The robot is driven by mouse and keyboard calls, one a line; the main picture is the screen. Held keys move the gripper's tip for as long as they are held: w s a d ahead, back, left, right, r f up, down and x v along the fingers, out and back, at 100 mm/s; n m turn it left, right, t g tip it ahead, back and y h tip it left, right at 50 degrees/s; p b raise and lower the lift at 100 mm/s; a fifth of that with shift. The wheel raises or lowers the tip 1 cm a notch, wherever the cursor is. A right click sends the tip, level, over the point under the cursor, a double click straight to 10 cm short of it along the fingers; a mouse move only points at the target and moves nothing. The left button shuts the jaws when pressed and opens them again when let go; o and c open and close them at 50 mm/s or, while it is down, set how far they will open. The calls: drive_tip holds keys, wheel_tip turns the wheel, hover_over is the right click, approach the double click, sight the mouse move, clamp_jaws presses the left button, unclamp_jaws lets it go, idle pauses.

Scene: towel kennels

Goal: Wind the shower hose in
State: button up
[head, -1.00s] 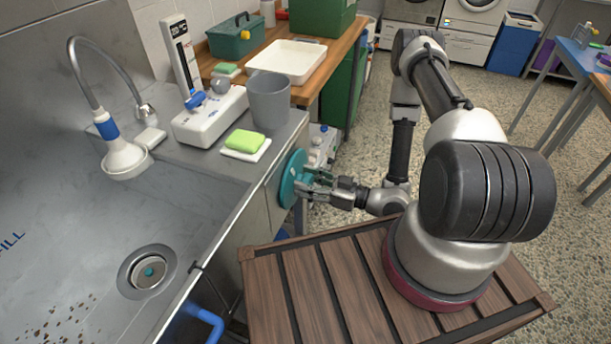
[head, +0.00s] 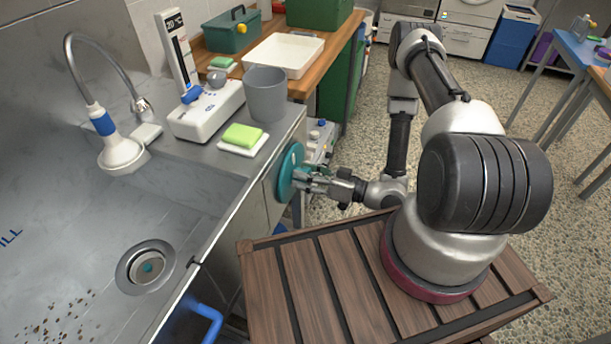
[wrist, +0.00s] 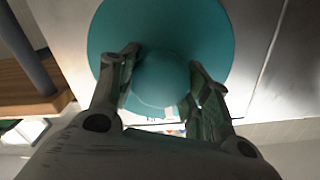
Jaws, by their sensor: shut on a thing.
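A teal wheel (head: 287,168) is mounted upright on the side of the steel sink unit. It fills the top of the wrist view (wrist: 212,35), with a round teal knob (wrist: 161,82) at its centre. My gripper (head: 300,178) is shut on this knob, one finger on each side of it. The grey shower hose (head: 90,43) arches over the sink. Any hose behind the wheel is hidden.
A green sponge (head: 242,134) on a white dish, a grey cup (head: 266,95) and a white scale-like device (head: 206,112) stand on the counter above the wheel. A slatted wooden top (head: 320,290) lies under my arm. A blue pipe (head: 207,318) runs below the sink.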

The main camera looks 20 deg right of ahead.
drive_tip(key=shift+f, duration=0.1)
drive_tip(key=o, duration=1.4)
drive_tip(key=shift+o, duration=0.2)
